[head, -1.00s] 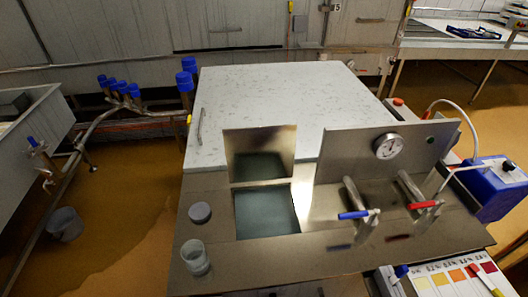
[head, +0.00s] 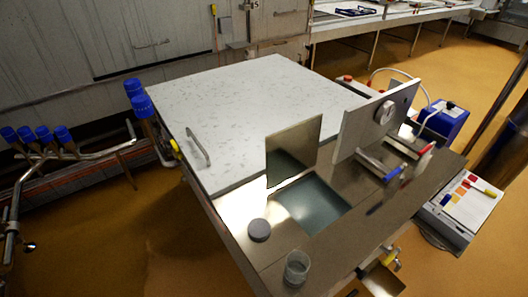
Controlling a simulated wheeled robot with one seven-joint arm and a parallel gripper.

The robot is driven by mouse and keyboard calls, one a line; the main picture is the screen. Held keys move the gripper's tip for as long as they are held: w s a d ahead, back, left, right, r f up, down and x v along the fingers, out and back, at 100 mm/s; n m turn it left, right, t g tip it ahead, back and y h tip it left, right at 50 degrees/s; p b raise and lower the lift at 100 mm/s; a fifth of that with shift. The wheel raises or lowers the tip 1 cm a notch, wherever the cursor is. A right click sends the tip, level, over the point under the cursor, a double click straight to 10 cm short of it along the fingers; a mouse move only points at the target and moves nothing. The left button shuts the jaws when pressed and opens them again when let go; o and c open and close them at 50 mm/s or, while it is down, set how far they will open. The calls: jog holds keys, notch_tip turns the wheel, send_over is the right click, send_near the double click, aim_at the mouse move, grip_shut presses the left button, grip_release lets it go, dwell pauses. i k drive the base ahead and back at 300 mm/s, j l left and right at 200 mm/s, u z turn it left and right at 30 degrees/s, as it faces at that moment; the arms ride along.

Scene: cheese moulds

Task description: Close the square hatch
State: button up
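The square hatch is a flat metal lid (head: 294,150) in the head view, standing upright at the back edge of its square opening (head: 312,205). The opening is uncovered and shows a dark greenish inside. Both are in the steel worktop (head: 245,215) in front of the large pale lid. My gripper is not in view, so I cannot tell its state or where it is relative to the hatch.
A grey round puck (head: 259,230) and a clear cup (head: 297,267) stand left and in front of the opening. A panel with a gauge (head: 384,112) and blue and red handled valves (head: 393,173) stand right of it. Blue-capped pipes (head: 142,104) rise at the left. Brown floor is open at lower left.

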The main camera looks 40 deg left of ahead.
aim_at(289, 151)
jog(key=j, duration=0.4)
jog(key=k+j+z, duration=0.1)
jog(key=j, duration=0.3)
jog(key=k+j, duration=0.1)
jog(key=j, duration=0.3)
jog(key=k+j+z, duration=0.15)
jog(key=j, duration=0.65)
jog(key=k+j+z, duration=0.1)
jog(key=j, duration=0.3)
jog(key=k+j, duration=0.1)
jog(key=j, duration=1)
jog(key=k+j+z, duration=0.1)
jog(key=j, duration=0.4)
jog(key=i+j, duration=0.2)
jog(key=j, duration=0.2)
